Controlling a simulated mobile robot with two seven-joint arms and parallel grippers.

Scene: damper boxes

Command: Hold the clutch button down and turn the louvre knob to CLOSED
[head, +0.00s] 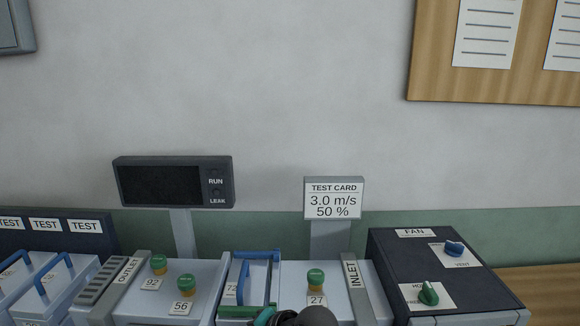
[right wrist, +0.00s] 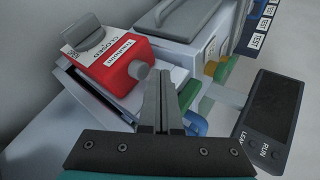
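In the right wrist view a red box (right wrist: 128,82) carries a white label reading CLOSED (right wrist: 113,52). A grey, fin-shaped knob (right wrist: 89,34) stands on its top beside the label; its exact setting is hard to read. A grey round button (right wrist: 139,70) sticks out of the box's near side. My right gripper (right wrist: 161,74) has its two fingers together, with nothing seen between them. Its tips are just right of the button in the picture; I cannot tell whether they touch it. The red box does not show in the head view. My left gripper is not in view.
The bench holds green-capped knobs (head: 187,281), a blue-handled frame (head: 257,254), and the dark fan box (head: 400,262) at right. A display (head: 172,184) and test card (head: 333,199) stand behind. A dark and teal part of mine shows at the bottom edge.

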